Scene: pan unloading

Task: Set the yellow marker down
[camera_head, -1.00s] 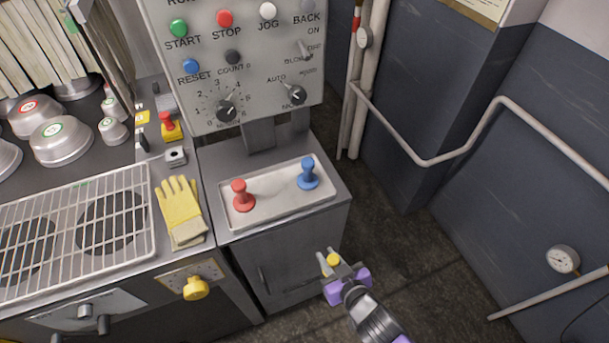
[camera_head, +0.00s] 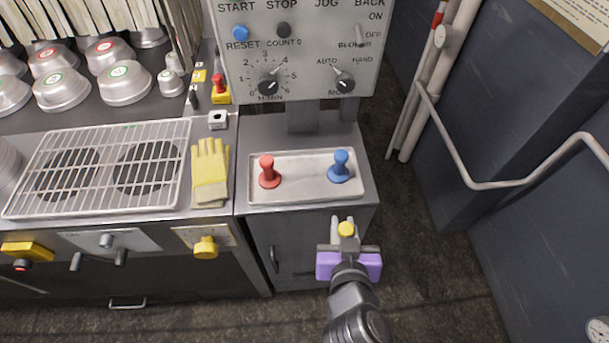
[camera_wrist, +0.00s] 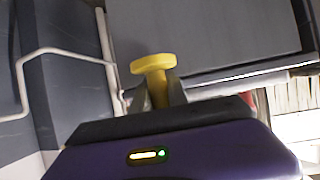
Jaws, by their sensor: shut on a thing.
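The yellow marker (camera_head: 346,228) is a small peg with a round flat top, held in my gripper (camera_head: 347,232). In the wrist view the yellow marker (camera_wrist: 154,70) stands between the two fingers of my gripper (camera_wrist: 158,98), which are shut on it. Its lower part is hidden by the gripper. The gripper shows in front of the cabinet, toward the near side of the metal tray (camera_head: 300,193). On the tray, a red marker (camera_head: 268,172) stands at the left and a blue marker (camera_head: 341,166) at the right.
Yellow gloves (camera_head: 210,172) lie left of the tray, beside a wire rack (camera_head: 100,168). A control panel (camera_head: 300,60) rises behind the tray. The tray has bare room between the red and blue markers. A pipe (camera_head: 500,185) runs along the right wall.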

